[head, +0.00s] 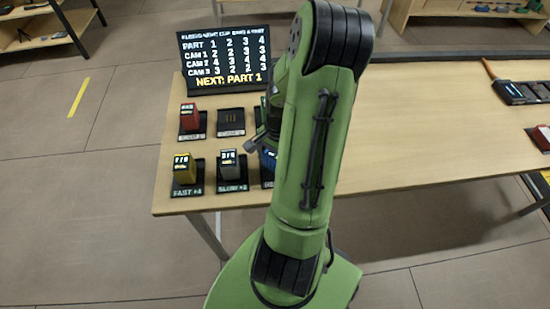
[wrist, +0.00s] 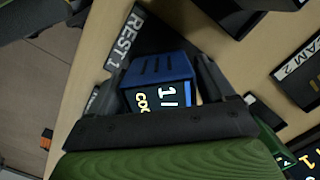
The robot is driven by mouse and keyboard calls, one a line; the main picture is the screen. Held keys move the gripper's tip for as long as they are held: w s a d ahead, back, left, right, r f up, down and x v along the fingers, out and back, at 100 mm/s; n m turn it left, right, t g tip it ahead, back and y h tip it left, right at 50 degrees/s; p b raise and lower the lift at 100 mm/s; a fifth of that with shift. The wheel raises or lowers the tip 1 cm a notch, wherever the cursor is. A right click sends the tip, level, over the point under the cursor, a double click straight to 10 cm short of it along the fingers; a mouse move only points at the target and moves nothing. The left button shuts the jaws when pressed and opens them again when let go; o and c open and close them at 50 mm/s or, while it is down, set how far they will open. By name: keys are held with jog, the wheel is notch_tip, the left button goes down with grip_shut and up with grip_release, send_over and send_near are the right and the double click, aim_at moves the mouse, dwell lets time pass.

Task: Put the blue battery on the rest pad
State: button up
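The blue battery (wrist: 158,68) is between the two fingers of my gripper (wrist: 162,88) in the wrist view, with its lit display facing the camera. The fingers lie close against both its sides. The dark rest pad labelled REST 1 (wrist: 125,38) shows just beyond and beside the battery. I cannot tell whether the battery touches the pad or hangs just above it. In the head view a sliver of the blue battery (head: 268,160) shows left of my arm, over a partly hidden pad (head: 268,184).
A red battery (head: 189,117), a yellow battery (head: 184,169) and a grey battery (head: 229,166) stand on pads to the left. An empty pad (head: 231,122) lies behind the grey one. A sign screen (head: 226,58) stands at the back. The table's middle (head: 420,130) is clear.

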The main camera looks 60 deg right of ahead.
jog(key=shift+o, duration=0.9)
jog(key=shift+r, duration=0.1)
jog(key=r+p, duration=0.1)
jog(key=r, duration=0.3)
jog(key=d+r+p, duration=0.1)
jog(key=r, duration=0.3)
jog(key=r+p, duration=0.2)
jog(key=r, duration=0.2)
jog(key=shift+d+r, duration=0.1)
jog(key=shift+d, duration=0.1)
jog(key=w+a+r+n+h, duration=0.2)
jog(key=w+a+r+n, duration=0.1)
jog(key=a+r+n, duration=0.3)
jog(key=s+a+r+n+t, duration=0.2)
jog(key=a+r+n, duration=0.2)
jog(key=a, duration=0.5)
jog(key=s+a+r+n+t, duration=0.3)
jog(key=a+r+n, duration=0.1)
jog(key=a+n, duration=0.4)
jog(key=shift+s+a+r+n+t+y, duration=0.2)
jog(key=shift+a+n+t+y, duration=0.15)
jog(key=shift+a, duration=0.4)
jog(key=shift+r, duration=0.1)
